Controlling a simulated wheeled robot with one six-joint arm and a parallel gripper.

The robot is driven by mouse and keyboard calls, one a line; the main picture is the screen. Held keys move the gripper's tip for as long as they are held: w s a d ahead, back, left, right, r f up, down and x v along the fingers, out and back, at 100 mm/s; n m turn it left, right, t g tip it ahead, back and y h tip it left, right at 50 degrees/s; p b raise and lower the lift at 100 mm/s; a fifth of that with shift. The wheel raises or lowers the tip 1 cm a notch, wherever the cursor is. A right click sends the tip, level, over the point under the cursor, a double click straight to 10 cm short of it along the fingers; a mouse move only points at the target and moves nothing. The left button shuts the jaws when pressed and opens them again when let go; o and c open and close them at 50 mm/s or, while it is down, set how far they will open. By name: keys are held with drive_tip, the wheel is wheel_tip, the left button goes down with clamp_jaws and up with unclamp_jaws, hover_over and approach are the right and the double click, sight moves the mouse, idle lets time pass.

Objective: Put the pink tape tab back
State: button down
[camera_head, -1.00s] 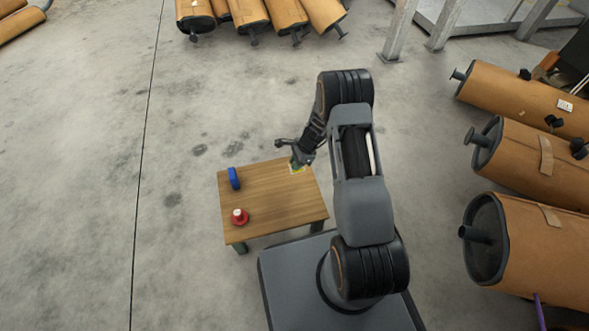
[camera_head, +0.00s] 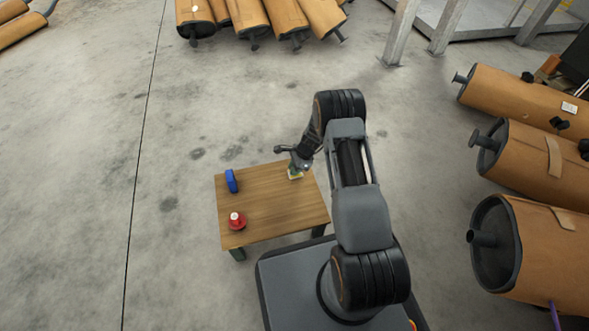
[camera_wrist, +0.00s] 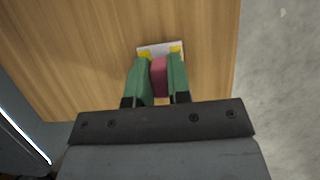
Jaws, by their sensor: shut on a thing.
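The pink tape tab (camera_wrist: 159,77) is between the green fingers of my gripper (camera_wrist: 159,75) in the wrist view, and the fingers are shut on it. Just beyond the fingertips lies a white card with yellow corners (camera_wrist: 158,48) on the wooden table. I cannot tell whether the tab touches the card. In the head view my gripper (camera_head: 296,168) is over the table's far right corner, at the card (camera_head: 296,176); the tab is hidden there.
The small wooden table (camera_head: 270,205) also holds a blue object (camera_head: 231,181) at its left and a red round object with a white top (camera_head: 236,221) near its front left. Wrapped mufflers (camera_head: 540,165) lie at the right. The floor left of the table is clear.

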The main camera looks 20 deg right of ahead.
drive_tip(key=shift+f, duration=0.1)
drive_tip(key=shift+f, duration=0.15)
drive_tip(key=c, duration=1.1)
unclamp_jaws()
